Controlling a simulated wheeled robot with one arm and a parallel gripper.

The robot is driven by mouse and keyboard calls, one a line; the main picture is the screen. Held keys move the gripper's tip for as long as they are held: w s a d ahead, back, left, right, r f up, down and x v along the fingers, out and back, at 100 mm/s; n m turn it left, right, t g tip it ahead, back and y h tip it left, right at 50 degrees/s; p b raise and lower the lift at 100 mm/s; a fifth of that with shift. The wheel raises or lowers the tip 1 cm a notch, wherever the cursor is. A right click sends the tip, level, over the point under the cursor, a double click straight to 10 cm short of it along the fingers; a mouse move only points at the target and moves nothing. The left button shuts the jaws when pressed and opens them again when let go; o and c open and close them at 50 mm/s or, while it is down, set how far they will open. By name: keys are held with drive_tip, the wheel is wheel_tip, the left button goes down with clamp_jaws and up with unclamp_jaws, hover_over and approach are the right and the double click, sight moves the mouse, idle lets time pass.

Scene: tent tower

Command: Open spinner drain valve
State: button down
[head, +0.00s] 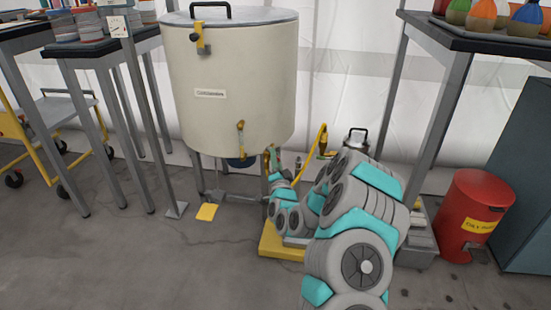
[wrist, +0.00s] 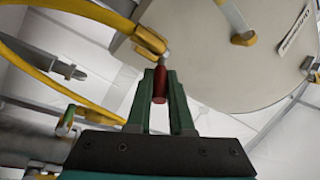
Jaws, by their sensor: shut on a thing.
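The spinner is a large cream drum (head: 230,85) with a grey lid and black lid handle. It stands on legs at centre-left; its rim and label show tilted in the wrist view (wrist: 245,70). A red valve handle (wrist: 160,86) sits below a yellow fitting (wrist: 150,40) at the drum's underside. My gripper (wrist: 161,78) is shut on the red handle, with a green finger on each side. In the head view my gripper (head: 273,160) is at the drum's lower right edge, and my arm partly hides that area.
A yellow hose (wrist: 62,15) curves beside the fitting. A yellow pedal (head: 207,212) lies on the floor by the drum's legs. A red bin (head: 474,215) and a dark cabinet (head: 525,170) stand at right. Tables stand on both sides. The front-left floor is clear.

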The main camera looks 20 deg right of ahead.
drive_tip(key=c, duration=0.8)
unclamp_jaws()
drive_tip(key=shift+s, duration=0.1)
drive_tip(key=shift+v, duration=3.85)
